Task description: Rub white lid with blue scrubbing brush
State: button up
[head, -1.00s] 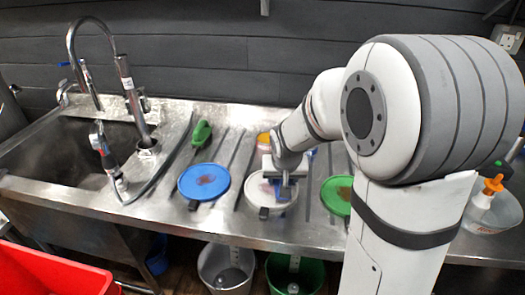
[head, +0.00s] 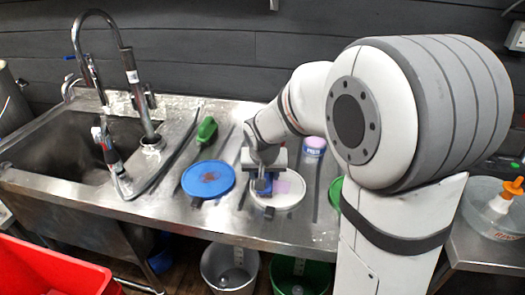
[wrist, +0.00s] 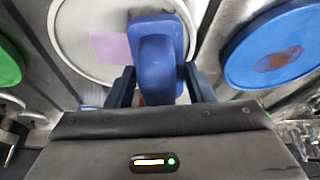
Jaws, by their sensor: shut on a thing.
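The white lid (head: 289,204) lies on the steel counter in the head view, with a pale pink-purple patch on it. It also shows in the wrist view (wrist: 72,45), where the patch is left of the brush. My gripper (head: 262,186) is over the left part of the lid, pointing down. In the wrist view its fingers are shut on the blue scrubbing brush (wrist: 158,50), which overlaps the lid's right part. The brush's underside is hidden, so I cannot tell whether it touches the lid.
A blue lid (head: 208,180) with a dark stain lies left of the white lid, and a green lid (head: 336,192) lies right, partly behind my arm. A green-handled item (head: 206,130) and a purple-topped tub (head: 314,146) are behind. The sink (head: 70,150) is left.

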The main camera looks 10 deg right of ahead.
notch_tip(320, 180, up, 4)
jog(key=shift+s+f+p, duration=0.1)
jog(key=shift+f+p, duration=0.05)
jog(key=shift+p, duration=0.8)
jog(key=shift+r+p, duration=0.5)
jog(key=shift+r, duration=0.15)
jog(key=shift+r+p, duration=0.95)
jog(key=shift+r, duration=0.65)
